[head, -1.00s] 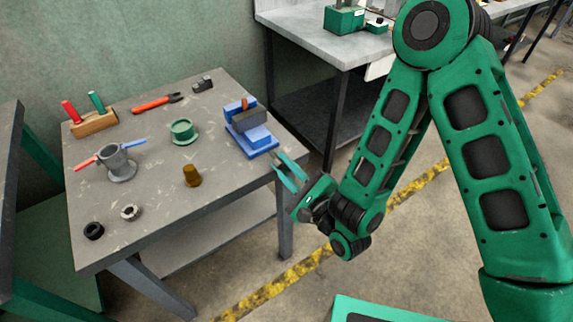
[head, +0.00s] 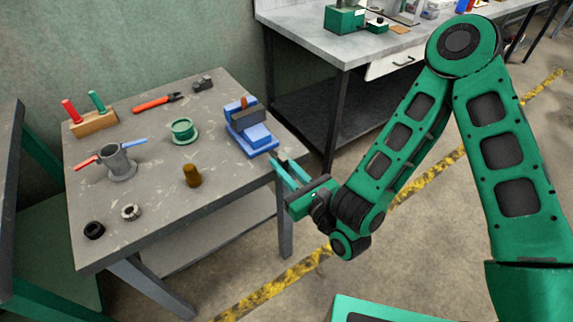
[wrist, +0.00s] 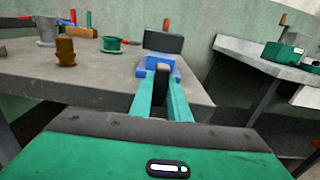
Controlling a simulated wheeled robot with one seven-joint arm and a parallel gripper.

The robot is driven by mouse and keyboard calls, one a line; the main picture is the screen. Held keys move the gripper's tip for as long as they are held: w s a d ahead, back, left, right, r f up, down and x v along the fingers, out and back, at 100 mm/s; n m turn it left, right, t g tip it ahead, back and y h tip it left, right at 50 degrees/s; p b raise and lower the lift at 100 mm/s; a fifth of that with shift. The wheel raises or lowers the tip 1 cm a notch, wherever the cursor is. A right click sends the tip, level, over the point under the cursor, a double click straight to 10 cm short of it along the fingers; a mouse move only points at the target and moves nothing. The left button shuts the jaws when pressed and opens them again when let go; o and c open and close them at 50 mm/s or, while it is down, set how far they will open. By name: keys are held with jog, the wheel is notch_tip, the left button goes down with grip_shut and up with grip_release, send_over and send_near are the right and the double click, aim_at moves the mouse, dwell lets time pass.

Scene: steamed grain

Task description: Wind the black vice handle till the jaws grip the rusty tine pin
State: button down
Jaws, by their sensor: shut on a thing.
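The blue vice (head: 257,140) with dark jaws stands at the right edge of the grey table; it also shows in the wrist view (wrist: 176,64). The rusty tine pin (head: 244,103) stands upright at the jaws, and its top shows above the dark jaw block in the wrist view (wrist: 166,25). I cannot tell whether the jaws touch it. My gripper (head: 281,166) is at the vice's near side, just off the table edge. Its teal fingers are shut on the black vice handle (wrist: 161,82), which is mostly hidden between them.
On the table (head: 150,225) are a brown tapered piece (head: 192,176), a green flanged piece (head: 183,131), a grey pot-like fitting (head: 117,163), red-handled pliers (head: 150,104) and small rings. A second bench (head: 320,45) stands behind. The floor at the right is clear.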

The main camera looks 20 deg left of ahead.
jog(key=shift+w+d, duration=0.15)
jog(key=shift+w, duration=0.1)
dwell(0.3)
jog(key=c, duration=2)
grip_release()
jog(key=shift+r, duration=0.1)
jog(key=shift+s, duration=0.15)
